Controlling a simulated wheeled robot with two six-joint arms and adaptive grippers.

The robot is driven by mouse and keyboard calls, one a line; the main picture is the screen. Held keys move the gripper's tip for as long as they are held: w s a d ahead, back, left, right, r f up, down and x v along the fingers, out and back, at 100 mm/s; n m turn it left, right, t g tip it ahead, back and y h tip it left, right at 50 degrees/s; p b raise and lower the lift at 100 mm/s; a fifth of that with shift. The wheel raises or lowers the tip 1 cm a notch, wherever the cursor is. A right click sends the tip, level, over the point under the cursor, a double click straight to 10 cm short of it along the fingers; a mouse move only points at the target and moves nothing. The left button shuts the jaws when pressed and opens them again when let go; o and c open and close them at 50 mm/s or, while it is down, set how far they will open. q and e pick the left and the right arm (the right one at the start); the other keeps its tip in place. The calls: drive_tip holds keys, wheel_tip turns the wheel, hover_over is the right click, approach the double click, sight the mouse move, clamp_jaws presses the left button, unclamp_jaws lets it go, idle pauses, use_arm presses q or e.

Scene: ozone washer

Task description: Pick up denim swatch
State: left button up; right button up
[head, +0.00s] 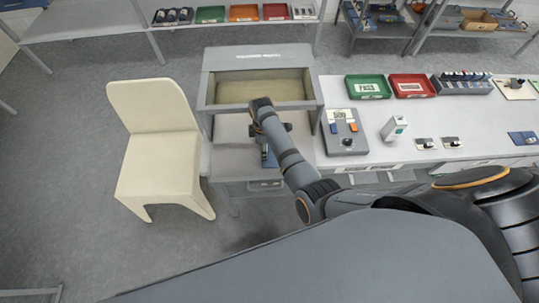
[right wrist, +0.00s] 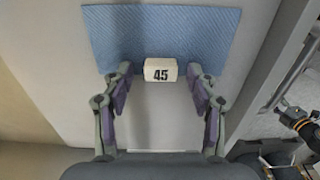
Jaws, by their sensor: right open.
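The denim swatch (right wrist: 160,28) is a blue textured cloth lying flat on a pale grey surface in the right wrist view. A small white block marked 45 (right wrist: 160,70) sits at its near edge. My right gripper (right wrist: 160,85) is open, with its fingers on either side of the block and its tips over the swatch's near part. I cannot tell whether the fingers touch anything. My left gripper is out of view.
The grey washer cabinet (head: 262,60) has an open chamber behind my right gripper. A cream chair (head: 158,150) stands left.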

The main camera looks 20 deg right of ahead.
drive_tip(key=shift+s+r, duration=0.1)
drive_tip(key=shift+c, duration=0.6)
clamp_jaws()
drive_tip(key=shift+r+p, duration=0.1)
drive_tip(key=shift+p, duration=0.25)
